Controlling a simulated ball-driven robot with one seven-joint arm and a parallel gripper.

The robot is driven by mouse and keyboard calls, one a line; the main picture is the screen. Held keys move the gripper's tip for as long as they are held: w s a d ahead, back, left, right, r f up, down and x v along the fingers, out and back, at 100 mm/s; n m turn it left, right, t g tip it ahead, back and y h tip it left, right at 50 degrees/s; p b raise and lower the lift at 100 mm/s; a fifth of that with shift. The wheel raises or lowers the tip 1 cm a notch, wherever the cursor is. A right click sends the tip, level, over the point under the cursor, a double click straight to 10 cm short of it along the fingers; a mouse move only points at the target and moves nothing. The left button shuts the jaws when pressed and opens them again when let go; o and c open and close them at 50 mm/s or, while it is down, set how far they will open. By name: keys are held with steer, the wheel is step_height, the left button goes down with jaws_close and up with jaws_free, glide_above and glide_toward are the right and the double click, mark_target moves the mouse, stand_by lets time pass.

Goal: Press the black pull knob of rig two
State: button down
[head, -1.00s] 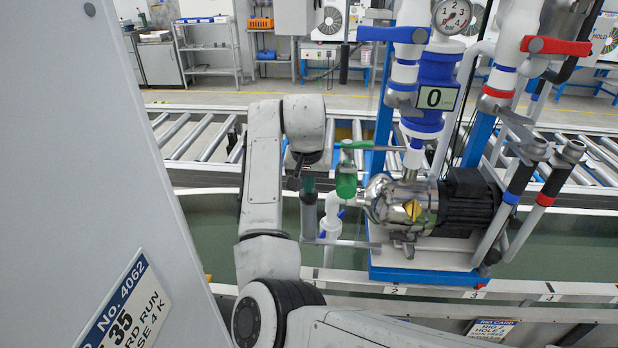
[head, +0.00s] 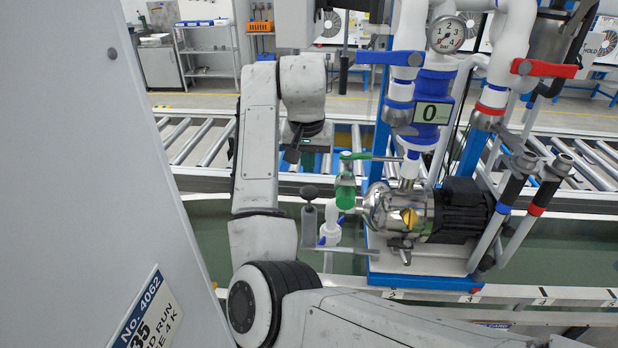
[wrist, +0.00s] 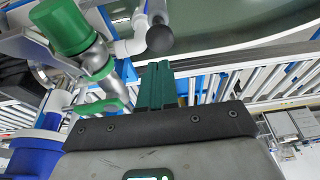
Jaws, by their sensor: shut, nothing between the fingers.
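The black pull knob (head: 309,192) sits on top of an upright grey cylinder (head: 308,225), left of the pump, in the head view. In the wrist view it is a dark round ball (wrist: 159,38) just beyond my fingertips, with a visible gap. My gripper (wrist: 156,68) shows its green fingers shut together and empty.
A green valve body (head: 345,190) with a green lever stands close right of the knob. The steel pump (head: 400,210) with its black motor sits on a blue base. White pipes rise behind it, with a blue lever (head: 392,58) and a red lever (head: 545,68).

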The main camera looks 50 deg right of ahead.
steer(key=v, duration=0.3)
steer(key=shift+r, duration=0.1)
stand_by(1.2)
step_height(320, 180, up, 4)
steer(key=p, duration=0.5)
steer(key=shift+s+p, duration=0.15)
steer(key=shift+p, duration=0.25)
steer(key=p, duration=0.3)
glide_toward(310, 189)
steer(key=x, duration=0.5)
steer(key=shift+d, duration=0.15)
steer(key=shift+f, duration=0.7)
